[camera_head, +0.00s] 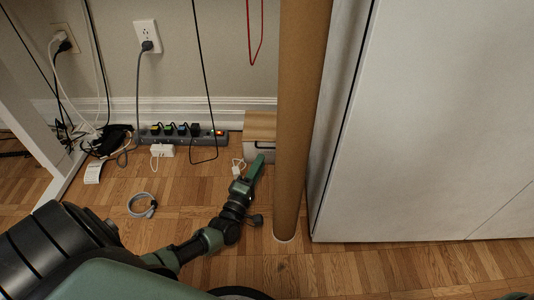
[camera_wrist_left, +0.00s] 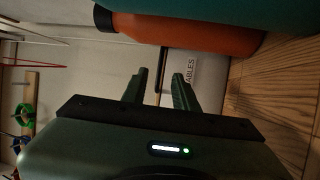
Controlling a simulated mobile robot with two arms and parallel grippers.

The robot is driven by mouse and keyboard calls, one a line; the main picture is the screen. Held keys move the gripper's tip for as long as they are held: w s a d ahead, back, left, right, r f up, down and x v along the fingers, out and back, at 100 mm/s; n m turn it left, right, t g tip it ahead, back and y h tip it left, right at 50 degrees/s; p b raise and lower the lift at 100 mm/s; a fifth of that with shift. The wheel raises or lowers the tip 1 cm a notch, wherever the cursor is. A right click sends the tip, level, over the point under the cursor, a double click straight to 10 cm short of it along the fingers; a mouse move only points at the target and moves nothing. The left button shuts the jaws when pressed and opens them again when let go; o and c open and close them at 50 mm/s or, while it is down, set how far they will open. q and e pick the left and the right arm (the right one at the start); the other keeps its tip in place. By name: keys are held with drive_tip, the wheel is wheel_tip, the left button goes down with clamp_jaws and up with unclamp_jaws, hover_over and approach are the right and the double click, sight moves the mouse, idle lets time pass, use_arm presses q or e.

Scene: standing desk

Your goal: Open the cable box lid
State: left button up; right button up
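The cable box (camera_head: 261,152) stands on the floor against the wall, partly behind the brown tube. Its wood-coloured lid (camera_head: 259,125) looks closed on the pale body. In the left wrist view the box's pale front (camera_wrist_left: 208,72) shows a label ending in "ABLES", turned sideways. My left gripper (camera_head: 257,163) is just in front of the box. In the left wrist view the left gripper (camera_wrist_left: 160,80) has its two fingers apart with nothing between them, near a dark line by the lid edge. I cannot tell whether the fingers touch the box. My right gripper is not in view.
A brown tube (camera_head: 303,120) stands upright close to the right of the box. A power strip (camera_head: 180,136) with several plugs lies to the left. A white adapter (camera_head: 162,150) and a coiled cable (camera_head: 141,205) lie on the floor. A white cabinet (camera_head: 430,120) fills the right.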

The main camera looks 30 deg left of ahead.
use_arm(q)
drive_tip(key=b+x, duration=0.2)
drive_tip(key=x, duration=0.3)
clamp_jaws()
idle(1.4)
